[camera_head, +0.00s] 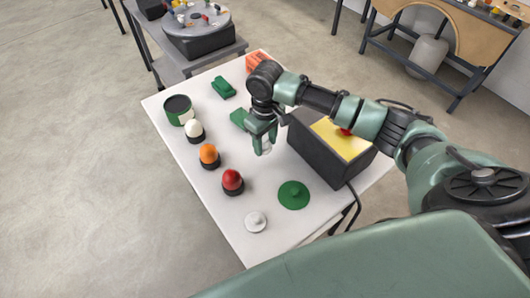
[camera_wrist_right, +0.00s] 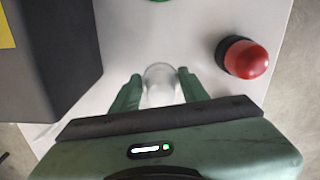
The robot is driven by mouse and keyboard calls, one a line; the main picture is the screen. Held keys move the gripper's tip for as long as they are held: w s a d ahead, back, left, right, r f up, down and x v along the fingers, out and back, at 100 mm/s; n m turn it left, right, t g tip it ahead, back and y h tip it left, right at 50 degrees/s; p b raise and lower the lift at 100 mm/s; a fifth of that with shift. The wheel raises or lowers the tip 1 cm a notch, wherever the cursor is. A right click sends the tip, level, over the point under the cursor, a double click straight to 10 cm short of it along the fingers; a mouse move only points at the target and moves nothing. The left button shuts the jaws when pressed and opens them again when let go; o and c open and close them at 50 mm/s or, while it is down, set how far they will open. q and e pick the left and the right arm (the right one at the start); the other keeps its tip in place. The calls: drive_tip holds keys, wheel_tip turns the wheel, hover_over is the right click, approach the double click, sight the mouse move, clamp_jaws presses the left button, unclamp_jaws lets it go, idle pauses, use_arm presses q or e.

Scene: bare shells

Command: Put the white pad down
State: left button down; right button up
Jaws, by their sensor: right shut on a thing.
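My right gripper (camera_head: 264,150) points down over the middle of the pale table (camera_head: 212,216), between the dark box and the row of coloured domes. It is shut on a small white pad (camera_wrist_right: 160,78). In the right wrist view the pad shows as a pale round shape between the two green fingers (camera_wrist_right: 159,92); in the head view only a little white shows at the fingertips. The pad's height above the table is hard to tell. My left gripper is not in view.
A white disc with a knob (camera_head: 255,222) and a green disc (camera_head: 294,195) lie near the front. Red (camera_head: 232,180), orange (camera_head: 209,155) and white (camera_head: 194,129) domes stand on dark bases at left. A dark box (camera_head: 322,152) stands right. Green pieces (camera_head: 223,88) lie behind.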

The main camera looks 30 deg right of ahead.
sight(265, 140)
drive_tip(key=shift+f, duration=3.15)
drive_tip(key=shift+f, duration=0.15)
drive_tip(key=o, duration=1.2)
wheel_tip(265, 140, up, 12)
drive_tip(key=shift+r+b, duration=0.2)
drive_tip(key=shift+b, duration=0.5)
